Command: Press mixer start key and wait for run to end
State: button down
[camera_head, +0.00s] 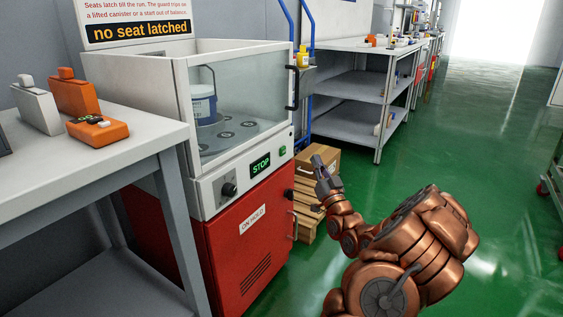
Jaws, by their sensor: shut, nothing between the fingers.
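The mixer is a white cabinet (204,190) with a glass hood and a red lower door labelled "ON HOLD". Its display (261,164) shows "STOP" in green. A black knob (229,189) is left of the display, and a small green key (282,151) is to its right. I cannot read which key is the start key. Behind the glass, a white and blue canister (204,106) is over a round plate (238,138) with several seats. My gripper (318,163) is shut and empty, to the right of the mixer's front and apart from it.
A sign (138,29) above the mixer reads "no seat latched". A grey bench (150,127) at left holds orange and grey devices. Cardboard boxes (305,217) stand behind my gripper. Grey shelves (350,90) stand beyond.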

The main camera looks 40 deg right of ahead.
aim_at(283, 151)
jog(key=shift+s+d+h, duration=0.1)
jog(key=shift+s+h, duration=0.05)
jog(key=shift+h, duration=0.15)
jog(key=w+a+p, duration=0.2)
jog(key=w, duration=0.6)
jog(key=shift+w+a, duration=0.25)
jog(key=shift+a, duration=0.05)
jog(key=shift+w, duration=0.15)
dwell(1.4)
jog(key=shift+w+a, duration=0.1)
jog(key=shift+w, duration=0.15)
